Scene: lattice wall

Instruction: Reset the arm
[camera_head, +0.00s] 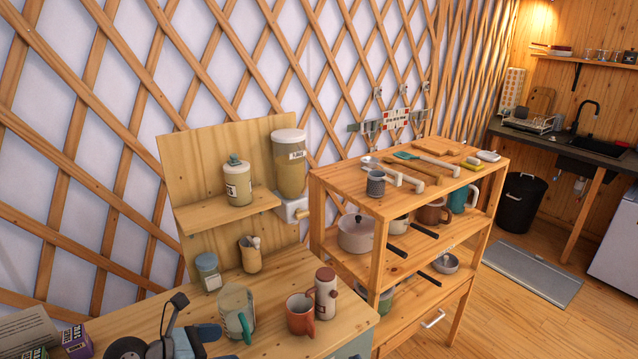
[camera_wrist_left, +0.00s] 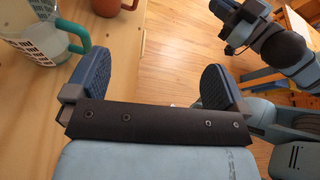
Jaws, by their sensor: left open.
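My left gripper (camera_wrist_left: 155,75) is open in the left wrist view, with its two blue-padded fingers wide apart and nothing between them. Its fingers reach over the edge of the wooden counter (camera_wrist_left: 120,22). In the head view, dark and blue parts of my left arm and gripper show at the bottom left, at the counter's front. A glass with a teal handle (camera_head: 237,312) stands on the counter just right of them. It also shows at the upper left of the left wrist view (camera_wrist_left: 45,35).
A terracotta mug (camera_head: 300,314) and a red-and-white canister (camera_head: 326,294) stand further right on the counter. Small boxes (camera_head: 77,342) lie at the far left. A wooden shelf unit (camera_head: 335,184) with cookware stands to the right. Open floor (camera_head: 520,310) lies beyond it.

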